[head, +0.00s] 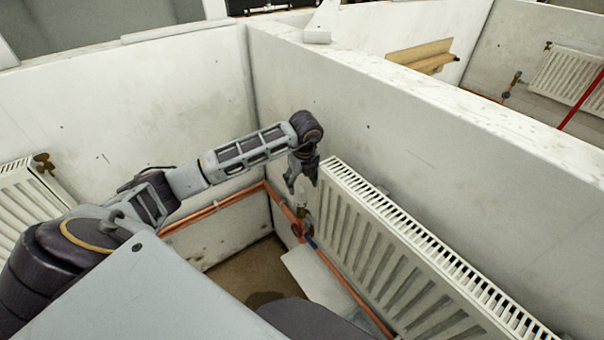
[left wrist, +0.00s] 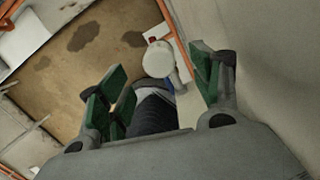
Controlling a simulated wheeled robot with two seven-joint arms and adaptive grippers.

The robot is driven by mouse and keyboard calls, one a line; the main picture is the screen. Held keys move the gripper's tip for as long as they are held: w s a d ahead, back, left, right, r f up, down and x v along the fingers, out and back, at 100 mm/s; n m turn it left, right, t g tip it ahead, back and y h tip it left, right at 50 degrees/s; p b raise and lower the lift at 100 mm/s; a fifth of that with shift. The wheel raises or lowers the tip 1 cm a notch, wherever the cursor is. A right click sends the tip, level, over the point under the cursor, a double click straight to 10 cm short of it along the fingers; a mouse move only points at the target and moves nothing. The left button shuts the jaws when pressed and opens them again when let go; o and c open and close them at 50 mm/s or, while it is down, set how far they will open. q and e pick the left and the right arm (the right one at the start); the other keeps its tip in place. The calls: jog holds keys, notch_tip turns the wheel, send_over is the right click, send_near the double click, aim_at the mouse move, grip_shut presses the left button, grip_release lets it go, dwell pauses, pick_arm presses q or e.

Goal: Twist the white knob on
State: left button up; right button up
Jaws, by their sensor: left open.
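The white knob (left wrist: 158,59) is a round, pale cap in the left wrist view, just beyond and between the fingertips, nearer the right-hand finger. No finger is visibly closed on it. In the head view I cannot make out the knob clearly; brass valve fittings (head: 301,212) show just below the gripper. My right gripper is not in view.
A white radiator (head: 400,255) runs along the right wall just beside the gripper. Copper pipes (head: 228,203) run low along the walls. A white partition wall (head: 400,130) stands close behind the gripper. The stained brown floor (left wrist: 95,55) has open room.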

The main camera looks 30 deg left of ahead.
aim_at(301, 190)
pick_arm(q)
jog(key=shift+w+a+f+p, duration=0.1)
jog(key=shift+a+f+p, duration=0.1)
jog(key=shift+f, duration=1.4)
jog(key=shift+w+a+f+p, duration=0.1)
jog(key=shift+a+f+p, duration=0.1)
jog(key=shift+f, duration=1.35)
jog(key=shift+c, duration=0.4)
jog(key=c, duration=1.1)
jog(key=shift+s+d+f, duration=0.1)
jog(key=shift+s+f, duration=0.1)
jog(key=shift+f, duration=0.05)
jog(key=shift+b, duration=0.3)
